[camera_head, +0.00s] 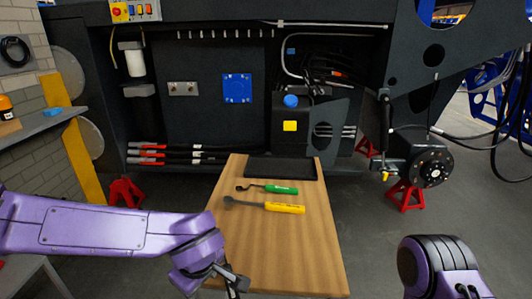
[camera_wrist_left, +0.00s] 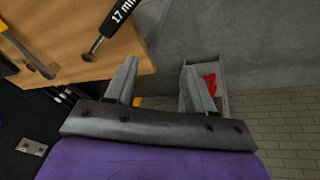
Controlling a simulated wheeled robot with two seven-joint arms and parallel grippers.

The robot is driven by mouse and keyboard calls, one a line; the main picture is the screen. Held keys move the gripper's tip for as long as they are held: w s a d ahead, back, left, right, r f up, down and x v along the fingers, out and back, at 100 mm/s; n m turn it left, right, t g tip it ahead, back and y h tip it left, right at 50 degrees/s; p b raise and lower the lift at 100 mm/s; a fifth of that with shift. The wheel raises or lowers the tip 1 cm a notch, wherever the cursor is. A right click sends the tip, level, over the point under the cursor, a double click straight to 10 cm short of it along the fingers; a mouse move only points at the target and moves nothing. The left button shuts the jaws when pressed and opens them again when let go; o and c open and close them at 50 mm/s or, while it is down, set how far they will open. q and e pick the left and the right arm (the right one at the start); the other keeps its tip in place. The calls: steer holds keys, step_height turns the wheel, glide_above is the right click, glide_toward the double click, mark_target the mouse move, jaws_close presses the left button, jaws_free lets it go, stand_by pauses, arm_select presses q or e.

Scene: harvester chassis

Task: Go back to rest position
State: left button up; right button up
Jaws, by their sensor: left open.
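My left gripper (camera_head: 236,284) is at the near left edge of the wooden table in the head view. In the left wrist view its two fingers stand apart (camera_wrist_left: 159,65) with nothing between them, so it is open and empty. Part of my right arm (camera_head: 440,266) shows at the bottom right of the head view. Its gripper is out of frame.
The wooden table (camera_head: 300,240) holds a green-handled tool (camera_head: 280,189), a yellow-handled tool (camera_head: 283,207) and a black tray (camera_head: 281,162). A black handle marked "17 mm" (camera_wrist_left: 117,20) shows near the left fingers. The chassis (camera_head: 210,60) stands behind.

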arm_select(q)
steer(key=s+a+f+t+y, duration=0.15)
steer(key=a+f, duration=0.35)
steer(key=f, duration=0.5)
steer(key=s+a+f+t, duration=0.2)
steer(key=a+f, duration=0.2)
steer(key=f, duration=0.7)
steer(key=s+a+f+m+g, duration=0.1)
steer(key=s+a+f+m, duration=0.1)
steer(key=s+f, duration=0.3)
steer(key=s+a+f+m+g, duration=0.2)
steer(key=s+a+f, duration=0.3)
steer(key=s, duration=0.8)
steer(key=shift+a, duration=0.25)
